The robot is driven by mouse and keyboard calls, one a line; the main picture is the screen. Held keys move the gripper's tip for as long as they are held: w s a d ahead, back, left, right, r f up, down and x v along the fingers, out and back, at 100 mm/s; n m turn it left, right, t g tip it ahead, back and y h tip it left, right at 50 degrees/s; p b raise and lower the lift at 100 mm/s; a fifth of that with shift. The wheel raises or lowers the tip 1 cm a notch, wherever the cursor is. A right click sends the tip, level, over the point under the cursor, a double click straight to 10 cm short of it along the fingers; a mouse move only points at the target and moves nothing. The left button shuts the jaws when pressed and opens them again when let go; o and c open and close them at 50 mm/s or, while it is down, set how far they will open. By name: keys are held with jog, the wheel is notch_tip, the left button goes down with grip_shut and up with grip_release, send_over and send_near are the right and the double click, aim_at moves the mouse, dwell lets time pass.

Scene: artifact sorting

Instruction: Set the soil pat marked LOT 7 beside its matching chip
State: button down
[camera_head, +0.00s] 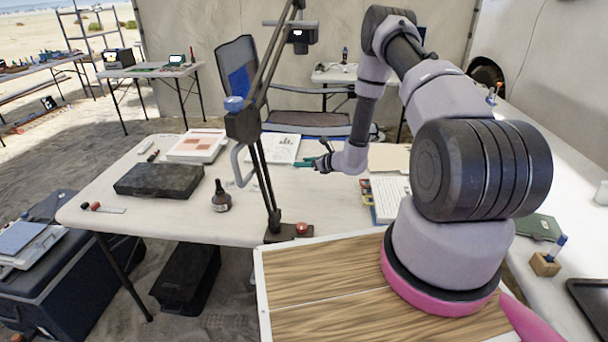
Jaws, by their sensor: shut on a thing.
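My gripper (314,163) is small in the view, at the end of my arm, low over the table by the right edge of a white sheet. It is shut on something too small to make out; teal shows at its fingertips. I cannot read any LOT 7 mark or pick out the soil pat. The white sheet (285,149) bears a pale orange patch. A white binder or book (197,146) with reddish patches lies left of it. I cannot tell which patch is the matching chip.
A lamp stand (264,180) rises from the table's front, left of my gripper. A black case (159,180) and a dark bottle (220,197) stand on the left half.

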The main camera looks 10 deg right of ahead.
jog(key=s+d+r+m+h, duration=0.1)
jog(key=s+d+r, duration=0.1)
jog(key=r, duration=0.8)
jog(key=s+d+r+m+t+h, duration=0.1)
jog(key=s+d+r, duration=0.2)
jog(key=r, duration=0.7)
jog(key=s+d+r+m+h, duration=0.2)
jog(key=d+r, duration=0.1)
jog(key=r, duration=0.7)
jog(key=shift+s+r+t, duration=0.2)
jog(key=shift+r+t, duration=0.05)
jog(key=shift+t, duration=0.15)
jog(key=shift+d, duration=0.1)
